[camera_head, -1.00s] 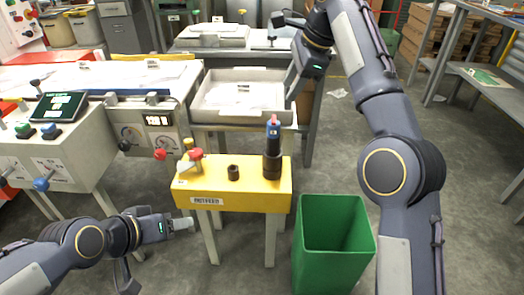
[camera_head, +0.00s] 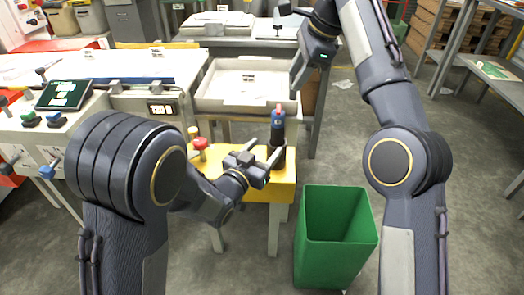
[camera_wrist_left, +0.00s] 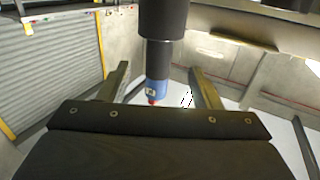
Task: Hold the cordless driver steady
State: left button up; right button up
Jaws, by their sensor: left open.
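The cordless driver (camera_head: 278,128), dark with a blue band and a red tip, stands upright in a dark holder (camera_head: 277,157) on the yellow stand (camera_head: 284,187). My left gripper (camera_head: 265,147) is open just in front of it. In the left wrist view the driver (camera_wrist_left: 157,88) appears upside down, between the two spread fingers (camera_wrist_left: 160,76); no finger clearly touches it. My right gripper (camera_head: 299,72) is up by the grey tray, and its fingers are too unclear to judge. My left arm hides part of the stand's top.
A green bin (camera_head: 335,250) stands on the floor right of the stand. The grey tray (camera_head: 222,106) lies behind the stand. A red knob (camera_head: 200,143) shows on the stand's left end. A control bench (camera_head: 140,97) is at the left.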

aim_at(274, 138)
pick_arm(q)
jog(key=x, duration=0.7)
jog(key=shift+w+d, duration=0.15)
jog(key=shift+w, duration=0.1)
